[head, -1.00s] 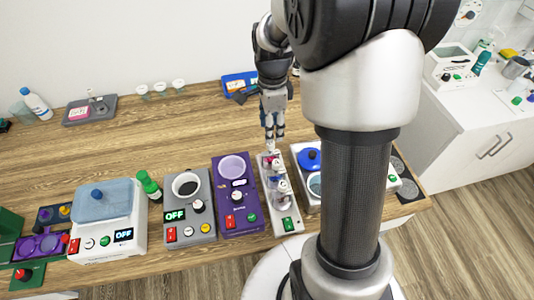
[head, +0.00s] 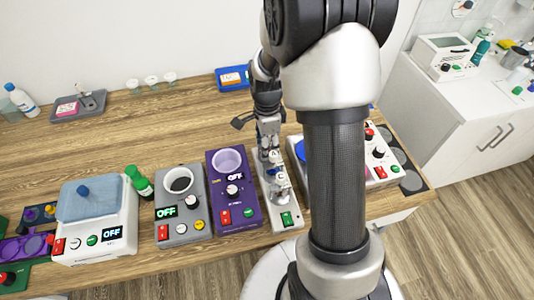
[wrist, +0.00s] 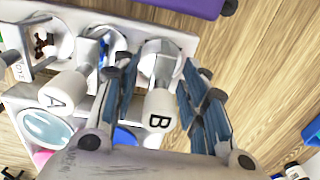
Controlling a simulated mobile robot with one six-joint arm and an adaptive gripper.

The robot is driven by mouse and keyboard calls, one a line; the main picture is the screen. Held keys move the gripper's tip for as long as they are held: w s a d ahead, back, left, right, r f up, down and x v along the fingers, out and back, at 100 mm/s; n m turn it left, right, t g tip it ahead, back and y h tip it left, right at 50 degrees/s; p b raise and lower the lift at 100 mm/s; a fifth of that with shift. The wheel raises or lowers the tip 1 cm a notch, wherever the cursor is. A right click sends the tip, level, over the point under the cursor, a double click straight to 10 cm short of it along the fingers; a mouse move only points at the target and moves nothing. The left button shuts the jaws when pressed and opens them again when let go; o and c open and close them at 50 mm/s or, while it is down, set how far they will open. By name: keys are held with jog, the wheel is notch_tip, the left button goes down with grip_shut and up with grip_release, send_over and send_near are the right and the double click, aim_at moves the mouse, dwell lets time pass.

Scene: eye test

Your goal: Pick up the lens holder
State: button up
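A narrow white bench (head: 288,216) stands on the wooden table, and its white base also shows in the wrist view (wrist: 185,42). Upright holders stand on it. The one marked A (wrist: 62,92) is at the left in the wrist view. The one marked B (wrist: 160,108) is between my fingers. No label says which is the lens holder. My gripper (wrist: 158,78) is open, with one blue finger on each side of B and small gaps visible. In the head view my gripper (head: 267,155) is low over the bench's far end and hides part of it.
A purple device (head: 234,195) stands close to the left of the bench, with a grey device (head: 184,207) beyond it. A white device (head: 376,152) stands close on the right. The table behind is mostly clear, with a blue tray (head: 233,78) at the back.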

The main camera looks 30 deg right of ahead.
jog(key=shift+c, duration=0.2)
grip_shut()
jog(key=shift+r, duration=0.1)
dwell(0.4)
